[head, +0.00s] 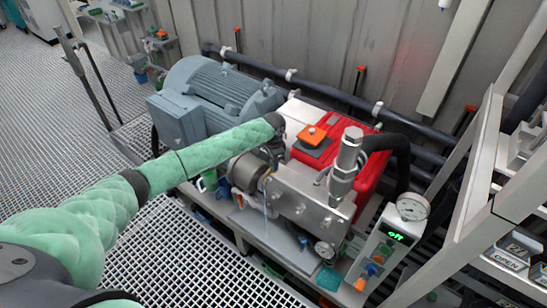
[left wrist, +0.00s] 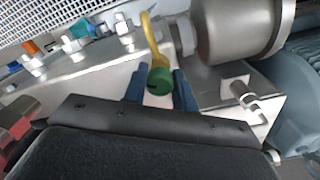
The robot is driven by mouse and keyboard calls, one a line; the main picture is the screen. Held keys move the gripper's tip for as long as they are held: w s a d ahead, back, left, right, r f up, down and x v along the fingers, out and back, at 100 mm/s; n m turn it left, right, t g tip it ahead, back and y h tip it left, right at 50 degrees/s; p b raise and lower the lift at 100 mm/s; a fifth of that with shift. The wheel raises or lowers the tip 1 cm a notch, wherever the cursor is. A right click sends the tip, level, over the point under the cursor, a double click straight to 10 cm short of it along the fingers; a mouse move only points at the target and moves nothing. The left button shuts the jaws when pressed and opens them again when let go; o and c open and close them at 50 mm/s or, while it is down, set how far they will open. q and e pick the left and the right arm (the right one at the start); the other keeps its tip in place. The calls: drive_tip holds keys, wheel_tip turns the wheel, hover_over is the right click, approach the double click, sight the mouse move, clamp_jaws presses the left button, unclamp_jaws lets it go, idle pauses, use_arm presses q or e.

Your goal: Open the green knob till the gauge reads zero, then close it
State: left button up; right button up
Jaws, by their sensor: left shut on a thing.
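The green knob (left wrist: 159,87) sits below a yellow curved tube in the left wrist view. My left gripper (left wrist: 160,75) has its two blue fingers on either side of the knob and is shut on it. In the head view my green-sleeved left arm reaches to the pump unit, and the knob cannot be made out there. A round white-faced gauge (head: 413,206) stands on top of a control box that shows a green "off". A second small gauge (head: 324,250) is low on the metal block. Both needles are too small to read. My right gripper is not in view.
A grey motor (head: 215,95) and a red housing (head: 345,150) stand behind the metal block (head: 308,203). A metal cylinder (left wrist: 240,30) is close to the right of the knob. A pale ladder-like frame (head: 470,190) stands at the right. Grated floor is clear at the left.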

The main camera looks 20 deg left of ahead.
use_arm(q)
drive_tip(key=shift+d+r+n+p, duration=0.1)
drive_tip(key=shift+r+n+p, duration=0.1)
drive_tip(key=shift+n+p, duration=0.25)
drive_tip(key=shift+f+n, duration=0.2)
drive_tip(key=shift+n, duration=0.45)
drive_tip(key=n, duration=0.5)
drive_tip(key=o, duration=1)
drive_tip(key=shift+c, duration=0.2)
